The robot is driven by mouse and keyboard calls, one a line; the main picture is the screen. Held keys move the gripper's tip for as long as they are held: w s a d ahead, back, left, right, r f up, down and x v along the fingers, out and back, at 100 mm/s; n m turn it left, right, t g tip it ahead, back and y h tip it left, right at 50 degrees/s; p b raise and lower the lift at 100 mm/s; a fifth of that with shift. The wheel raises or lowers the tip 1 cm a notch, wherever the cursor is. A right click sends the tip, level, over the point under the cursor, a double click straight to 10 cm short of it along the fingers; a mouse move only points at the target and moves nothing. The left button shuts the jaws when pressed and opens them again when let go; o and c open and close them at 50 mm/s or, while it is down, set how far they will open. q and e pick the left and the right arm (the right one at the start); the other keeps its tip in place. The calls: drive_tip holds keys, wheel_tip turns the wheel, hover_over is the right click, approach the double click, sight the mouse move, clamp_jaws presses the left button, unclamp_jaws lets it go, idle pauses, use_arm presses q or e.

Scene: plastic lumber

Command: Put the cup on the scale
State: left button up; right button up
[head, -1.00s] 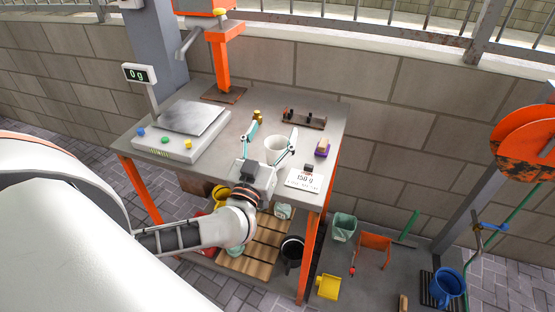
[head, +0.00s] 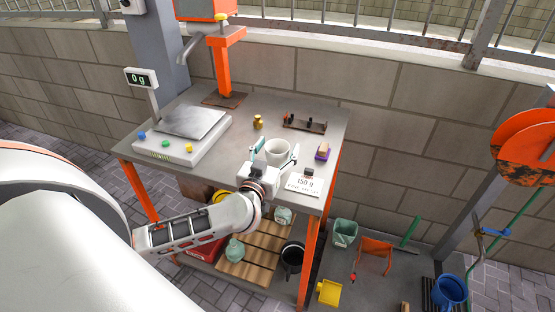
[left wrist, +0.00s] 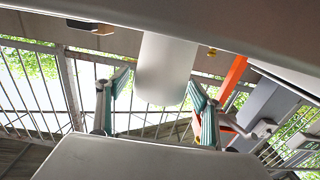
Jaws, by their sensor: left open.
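The white cup (head: 278,150) stands upright on the grey table, right of its middle. My left gripper (head: 277,153) is open in front of it, with one teal-padded finger on each side. In the left wrist view the cup (left wrist: 165,70) shows between the spread fingers (left wrist: 159,92), with visible gaps at its sides. My right gripper is not in view.
An orange post (head: 230,70) rises at the back. Clear tabletop separates cup and scale.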

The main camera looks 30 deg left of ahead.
use_arm(q)
drive_tip(key=c, duration=1)
drive_tip(key=shift+o, duration=0.2)
drive_tip(key=shift+r, duration=0.15)
